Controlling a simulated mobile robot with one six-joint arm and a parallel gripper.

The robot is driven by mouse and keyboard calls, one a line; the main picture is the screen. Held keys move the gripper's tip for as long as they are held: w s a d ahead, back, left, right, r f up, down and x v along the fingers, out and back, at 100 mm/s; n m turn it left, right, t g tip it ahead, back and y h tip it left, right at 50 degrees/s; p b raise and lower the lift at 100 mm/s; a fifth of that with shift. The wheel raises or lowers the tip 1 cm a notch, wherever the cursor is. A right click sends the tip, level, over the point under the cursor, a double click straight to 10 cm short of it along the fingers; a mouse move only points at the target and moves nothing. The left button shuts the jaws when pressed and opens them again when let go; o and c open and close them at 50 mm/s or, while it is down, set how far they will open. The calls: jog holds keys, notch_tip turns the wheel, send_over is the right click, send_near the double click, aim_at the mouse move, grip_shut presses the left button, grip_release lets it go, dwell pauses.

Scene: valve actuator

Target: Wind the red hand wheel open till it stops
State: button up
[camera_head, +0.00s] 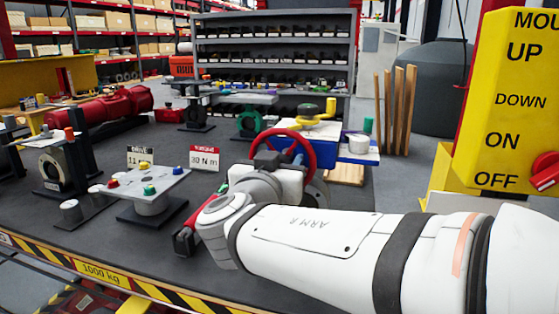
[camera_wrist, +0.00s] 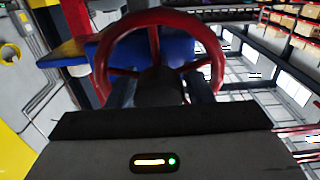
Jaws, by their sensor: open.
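The red hand wheel (camera_head: 312,153) stands on the bench in the head view, behind the end of my arm. In the wrist view, the red wheel (camera_wrist: 160,15) fills the upper middle, with its rim, spokes and a dark hub showing. My gripper (camera_wrist: 162,84) is open, with one dark finger on each side of the hub, close to the wheel's lower part. I cannot tell whether the fingers touch the wheel. In the head view, my gripper (camera_head: 280,160) is partly hidden behind my wrist, and the lower part of the wheel is hidden too.
A small grey panel with coloured buttons (camera_head: 150,183) stands left of my wrist. A yellow valve wheel (camera_head: 312,112) and a blue-and-white block (camera_head: 357,148) are behind the red wheel. A yellow switch post (camera_head: 508,100) is at right. Bare dark bench top (camera_head: 100,233) lies at front left.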

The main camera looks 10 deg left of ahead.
jog(key=shift+w, duration=0.1)
jog(key=shift+c, duration=0.4)
jog(key=c, duration=0.6)
jog(key=shift+c, duration=0.2)
jog(key=shift+f+b, duration=0.1)
jog(key=shift+b, duration=0.35)
